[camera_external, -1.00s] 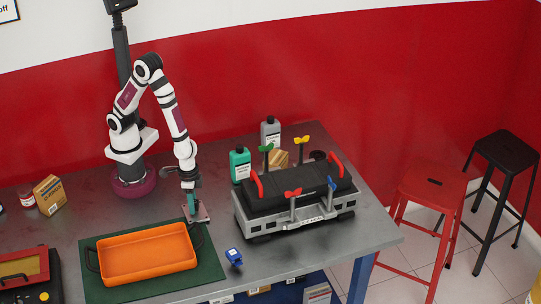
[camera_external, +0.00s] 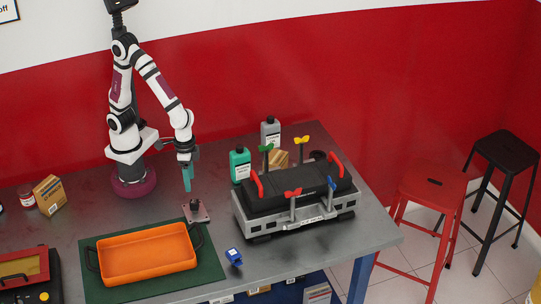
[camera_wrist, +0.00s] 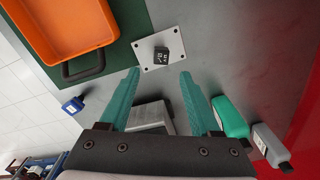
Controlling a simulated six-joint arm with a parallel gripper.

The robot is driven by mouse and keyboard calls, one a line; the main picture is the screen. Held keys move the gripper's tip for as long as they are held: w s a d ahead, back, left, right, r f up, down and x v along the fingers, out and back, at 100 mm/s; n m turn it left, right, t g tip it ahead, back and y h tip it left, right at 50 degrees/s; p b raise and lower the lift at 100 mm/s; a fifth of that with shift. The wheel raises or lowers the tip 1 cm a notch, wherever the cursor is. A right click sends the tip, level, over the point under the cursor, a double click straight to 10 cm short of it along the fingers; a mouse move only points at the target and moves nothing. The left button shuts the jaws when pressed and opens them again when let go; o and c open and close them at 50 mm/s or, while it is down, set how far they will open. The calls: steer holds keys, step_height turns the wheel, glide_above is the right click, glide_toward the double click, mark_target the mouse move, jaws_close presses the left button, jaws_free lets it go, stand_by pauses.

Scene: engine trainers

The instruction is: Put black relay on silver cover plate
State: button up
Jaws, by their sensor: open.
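The black relay (camera_external: 194,204) stands on the silver cover plate (camera_external: 203,216), beside the orange tray. In the wrist view the relay (camera_wrist: 161,55), with white marks on one face, sits near the middle of the plate (camera_wrist: 175,38), turned slightly against its edges. My gripper (camera_external: 187,188) hangs above the plate, clear of the relay. In the wrist view my gripper (camera_wrist: 160,74) has its two teal fingers wide apart with nothing between the tips.
An orange tray (camera_external: 148,256) on a green mat (camera_external: 212,270) lies left of the plate. A blue part (camera_external: 234,257) lies in front. The engine trainer (camera_external: 295,198) and a green bottle (camera_external: 240,163) stand to the right. Bare table surrounds the plate's right side.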

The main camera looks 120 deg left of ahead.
steer(key=s+a+r+m+y, duration=0.1)
steer(key=s+a+r+m, duration=0.2)
steer(key=s, duration=0.5)
steer(key=s+a+r+m, duration=0.4)
steer(key=s+r+m, duration=0.1)
steer(key=s+m, duration=0.2)
steer(key=shift+s+r+y, duration=0.15)
steer(key=shift+s+y, duration=0.2)
steer(key=shift+y, duration=0.05)
